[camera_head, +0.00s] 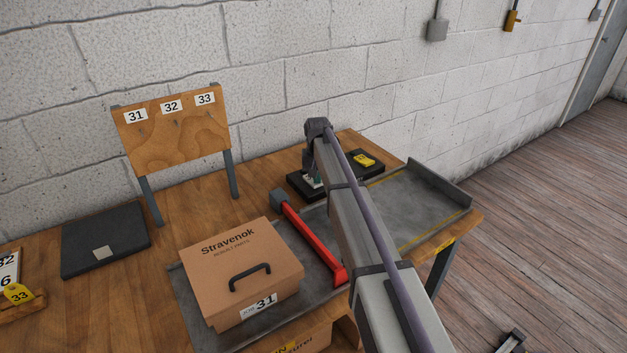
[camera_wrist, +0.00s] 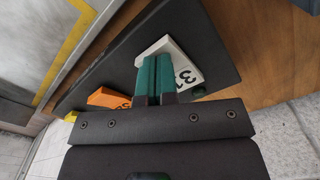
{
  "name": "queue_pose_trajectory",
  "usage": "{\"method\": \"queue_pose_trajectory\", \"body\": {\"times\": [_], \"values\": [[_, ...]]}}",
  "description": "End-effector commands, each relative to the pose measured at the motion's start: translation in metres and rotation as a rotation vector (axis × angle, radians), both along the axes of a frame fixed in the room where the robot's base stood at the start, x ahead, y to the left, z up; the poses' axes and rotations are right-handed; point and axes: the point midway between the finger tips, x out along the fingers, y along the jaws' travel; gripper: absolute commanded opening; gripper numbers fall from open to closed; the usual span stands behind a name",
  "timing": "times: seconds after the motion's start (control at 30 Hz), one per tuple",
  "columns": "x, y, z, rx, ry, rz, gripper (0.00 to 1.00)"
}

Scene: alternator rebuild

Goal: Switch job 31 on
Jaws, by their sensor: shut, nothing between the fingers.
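My gripper (camera_head: 316,183) is low over a black mat (camera_head: 368,174) on the bench, and the arm hides part of that mat. In the wrist view its green fingers (camera_wrist: 156,64) are shut with nothing held. They overlap a white tag (camera_wrist: 186,66) on the black mat (camera_wrist: 217,60); a 3 is readable and the rest is hidden. I cannot tell whether the fingers touch it. A cardboard box (camera_head: 238,255) marked Stravenok, with a black handle, bears a job 31 label (camera_head: 259,305). A wooden board (camera_head: 170,148) has hooks labelled 31, 32 and 33; no tag shows on the hooks.
An orange tag (camera_wrist: 107,98) lies left of the fingers. A yellow tag (camera_head: 363,160) lies on the mat. A red bar (camera_head: 314,243) stands beside the box. A dark pad (camera_head: 105,240) and a yellow 33 tag (camera_head: 18,294) are at left. The grey tray (camera_head: 425,204) looks clear.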

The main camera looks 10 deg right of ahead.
Motion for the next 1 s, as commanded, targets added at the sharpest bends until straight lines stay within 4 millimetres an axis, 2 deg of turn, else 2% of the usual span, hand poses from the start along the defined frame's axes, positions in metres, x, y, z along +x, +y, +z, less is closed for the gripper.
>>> {"method": "queue_pose_trajectory", "body": {"times": [0.23, 0.8, 1.0], "values": [[0.0, 0.0, 0.004, 0.0, 0.0, 0.0, 0.0], [0.0, 0.0, 0.065, 0.0, 0.0, 0.0, 0.0], [0.0, 0.0, 0.07, 0.0, 0.0, 0.0, 0.0]]}}
